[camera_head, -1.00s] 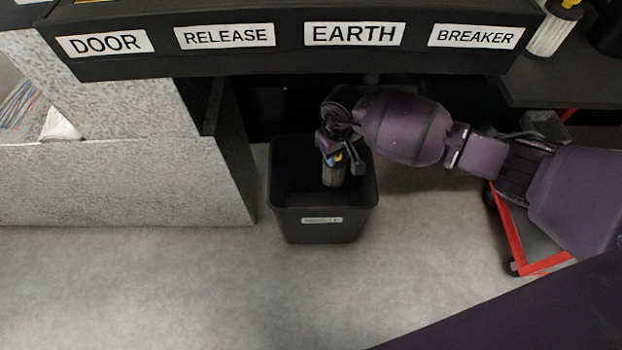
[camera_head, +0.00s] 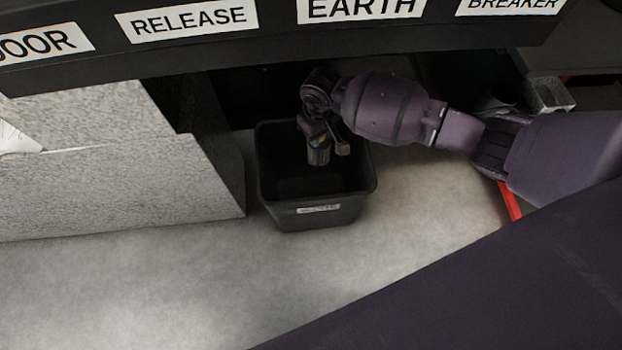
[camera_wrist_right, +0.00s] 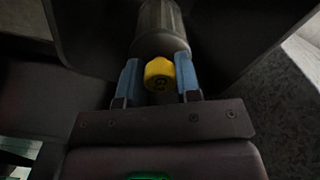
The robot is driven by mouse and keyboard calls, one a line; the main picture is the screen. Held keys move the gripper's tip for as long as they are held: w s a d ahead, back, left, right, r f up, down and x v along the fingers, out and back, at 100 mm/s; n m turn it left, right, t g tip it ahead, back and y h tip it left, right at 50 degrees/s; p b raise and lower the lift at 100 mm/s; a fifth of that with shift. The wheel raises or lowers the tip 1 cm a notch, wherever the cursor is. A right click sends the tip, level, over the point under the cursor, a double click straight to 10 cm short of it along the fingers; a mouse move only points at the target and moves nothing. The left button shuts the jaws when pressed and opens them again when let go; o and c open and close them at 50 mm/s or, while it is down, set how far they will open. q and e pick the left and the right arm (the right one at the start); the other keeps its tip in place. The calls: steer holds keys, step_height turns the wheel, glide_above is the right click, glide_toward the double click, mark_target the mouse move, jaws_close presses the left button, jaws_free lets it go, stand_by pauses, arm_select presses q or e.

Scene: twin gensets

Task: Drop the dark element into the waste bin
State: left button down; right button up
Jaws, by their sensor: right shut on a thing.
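The dark element (camera_head: 319,155) is a dark grey ribbed cylinder with a yellow cap, which shows in the right wrist view (camera_wrist_right: 160,30). My right gripper (camera_head: 318,140) is shut on its yellow cap end, with blue fingers on both sides of the cap in the wrist view (camera_wrist_right: 158,76). The element hangs roughly upright within the mouth of the black waste bin (camera_head: 318,217). Its lower end shows against the bin's dark inside; its height above the bin floor cannot be told. My left gripper is not in view.
A black panel with labels RELEASE (camera_head: 187,19) and EARTH (camera_head: 360,8) spans the top, above the bin. A grey speckled block (camera_head: 120,185) stands left of the bin. A red frame edge (camera_head: 511,203) shows at right. The floor (camera_head: 150,290) in front is clear.

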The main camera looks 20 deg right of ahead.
steer(key=shift+f, duration=0.15)
steer(key=o, duration=1)
